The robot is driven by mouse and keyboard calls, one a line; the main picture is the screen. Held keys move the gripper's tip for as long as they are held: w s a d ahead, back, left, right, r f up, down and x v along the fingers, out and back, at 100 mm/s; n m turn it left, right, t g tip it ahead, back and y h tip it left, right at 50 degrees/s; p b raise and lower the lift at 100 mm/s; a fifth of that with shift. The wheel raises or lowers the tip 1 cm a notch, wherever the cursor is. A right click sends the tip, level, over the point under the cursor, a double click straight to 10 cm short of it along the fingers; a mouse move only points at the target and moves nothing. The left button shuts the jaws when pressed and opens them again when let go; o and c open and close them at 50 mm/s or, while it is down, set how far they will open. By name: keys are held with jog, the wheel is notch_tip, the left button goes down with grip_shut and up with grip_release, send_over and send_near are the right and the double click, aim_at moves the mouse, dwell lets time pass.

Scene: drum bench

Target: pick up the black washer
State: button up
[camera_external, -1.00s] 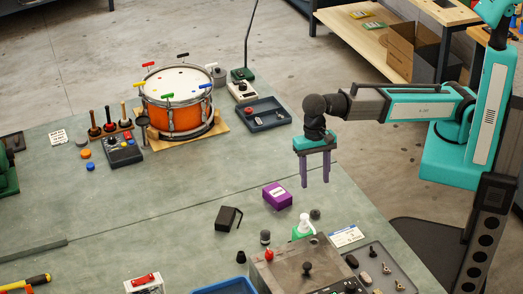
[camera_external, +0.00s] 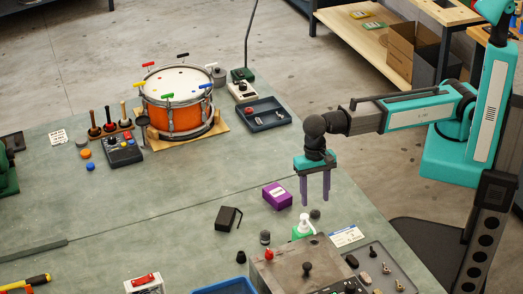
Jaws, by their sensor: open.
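I cannot make out the black washer for certain. Small dark round pieces lie on the grey-green bench: one dark piece (camera_external: 315,214) just below my fingertips in the picture, another dark grey piece (camera_external: 265,237) further left, and a black piece (camera_external: 241,257) beyond that. They are too small to tell which, if any, is a washer. My gripper (camera_external: 315,202) points down with its two purple fingers apart and nothing between them. It appears to hover above the bench near its right edge, right of the purple box (camera_external: 277,196).
A green-and-white bottle (camera_external: 303,228) stands close below my gripper in the picture. A grey metal box (camera_external: 290,266) with knobs and a tray (camera_external: 398,272) of small parts are at the front. An orange drum (camera_external: 178,116) stands further back.

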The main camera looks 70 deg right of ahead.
aim_at(315, 212)
jog(key=shift+f, duration=0.1)
jog(key=shift+s+f+p, duration=0.15)
jog(key=shift+f+p, duration=0.55)
jog(key=shift+f, duration=0.65)
jog(key=shift+s+a+f, duration=0.1)
jog(key=shift+a+f, duration=0.05)
jog(key=shift+f, duration=0.95)
jog(key=c, duration=1.1)
